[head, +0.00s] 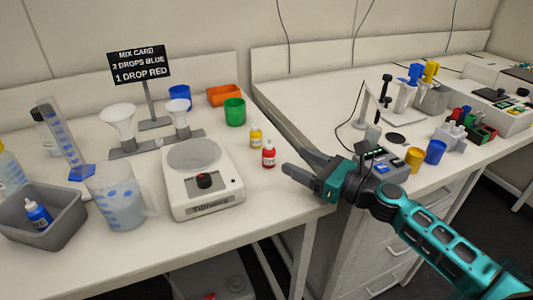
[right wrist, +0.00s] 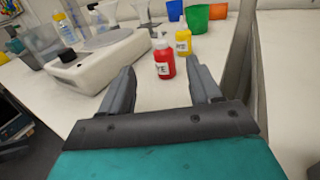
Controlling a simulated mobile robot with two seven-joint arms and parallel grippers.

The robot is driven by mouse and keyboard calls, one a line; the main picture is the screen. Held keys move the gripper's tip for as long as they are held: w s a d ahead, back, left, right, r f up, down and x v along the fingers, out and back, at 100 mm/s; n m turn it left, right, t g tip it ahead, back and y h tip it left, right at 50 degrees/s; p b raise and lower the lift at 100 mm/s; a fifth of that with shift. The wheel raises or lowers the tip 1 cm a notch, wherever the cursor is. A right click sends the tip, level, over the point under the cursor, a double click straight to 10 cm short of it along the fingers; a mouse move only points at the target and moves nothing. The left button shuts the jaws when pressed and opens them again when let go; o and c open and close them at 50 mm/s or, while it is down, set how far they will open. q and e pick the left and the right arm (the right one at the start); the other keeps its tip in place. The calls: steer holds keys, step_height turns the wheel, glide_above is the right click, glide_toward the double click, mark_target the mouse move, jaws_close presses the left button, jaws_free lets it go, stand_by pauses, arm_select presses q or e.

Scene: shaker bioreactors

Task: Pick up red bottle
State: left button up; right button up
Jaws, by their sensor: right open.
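A yellow bottle (head: 256,137) stands close behind the red one. My left gripper is not in view.
The scale (head: 207,190) is left of the red bottle. A green cup (head: 235,112), orange bin (head: 222,95) and blue cup (head: 180,94) stand behind. A grey tray (head: 66,220) holds a blue bottle (head: 38,214). Table in front of the red bottle is clear.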

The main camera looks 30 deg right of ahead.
mark_target(272, 148)
steer(key=x, duration=0.4)
steer(key=shift+p+x, duration=0.3)
steer(key=shift+x, duration=2.5)
steer(key=shift+d, duration=0.1)
steer(key=shift+c, duration=0.5)
steer(key=c, duration=0.8)
